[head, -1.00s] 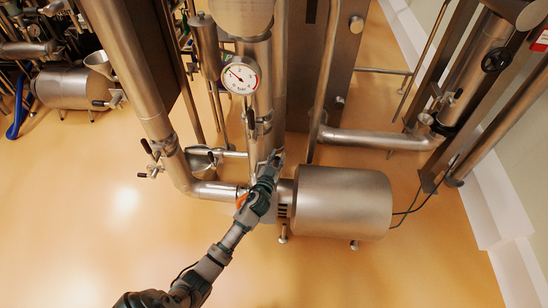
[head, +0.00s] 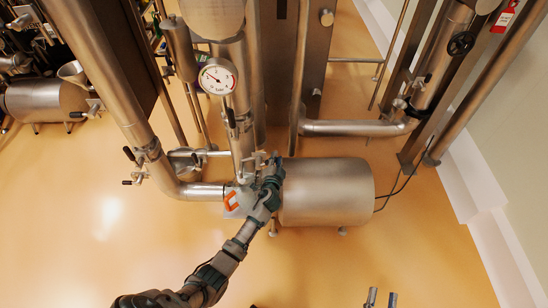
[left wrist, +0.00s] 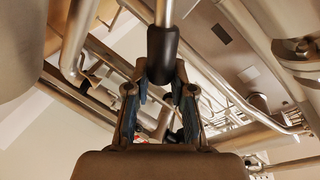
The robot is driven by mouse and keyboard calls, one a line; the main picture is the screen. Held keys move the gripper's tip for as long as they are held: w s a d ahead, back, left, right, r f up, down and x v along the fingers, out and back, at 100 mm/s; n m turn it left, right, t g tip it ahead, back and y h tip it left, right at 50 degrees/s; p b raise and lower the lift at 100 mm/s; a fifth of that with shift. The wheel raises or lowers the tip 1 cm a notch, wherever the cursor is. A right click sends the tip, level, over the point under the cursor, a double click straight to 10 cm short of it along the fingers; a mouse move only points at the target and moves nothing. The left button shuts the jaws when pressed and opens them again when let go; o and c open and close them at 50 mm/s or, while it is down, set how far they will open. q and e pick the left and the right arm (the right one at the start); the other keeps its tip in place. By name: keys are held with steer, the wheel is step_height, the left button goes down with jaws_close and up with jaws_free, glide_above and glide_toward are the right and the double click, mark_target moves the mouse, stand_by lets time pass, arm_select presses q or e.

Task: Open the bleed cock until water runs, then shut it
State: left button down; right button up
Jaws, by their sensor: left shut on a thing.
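My left gripper (head: 270,165) reaches in over the pump, between the upright pipe and the steel motor drum (head: 327,192). In the left wrist view my left gripper (left wrist: 162,85) is shut on a black handle grip (left wrist: 162,55) at the end of a steel rod. I cannot tell for certain that this is the bleed cock's handle; its body is hidden. No running water shows. Two metal fingertips of my right gripper (head: 381,298) show apart at the bottom edge, with nothing between them.
A round pressure gauge (head: 217,77) sits on the upright pipe above my left gripper. An orange loop (head: 231,201) is beside my left wrist. Black-handled valves (head: 140,155) stand at left and a black handwheel (head: 461,44) at right. The yellow floor in front is clear.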

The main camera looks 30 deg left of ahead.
arm_select(q)
steer(key=shift+s+a+f+m, duration=0.1)
steer(key=shift+f+m, duration=0.3)
steer(key=shift+f, duration=0.35)
steer(key=shift+g, duration=0.3)
steer(key=c, duration=1)
jaws_free()
steer(key=shift+a+f, duration=0.1)
steer(key=shift+a, duration=0.05)
steer(key=shift+r, duration=0.2)
steer(key=v, duration=1.1)
steer(key=shift+s+f, duration=0.15)
steer(key=shift+s, duration=0.2)
stand_by(2.1)
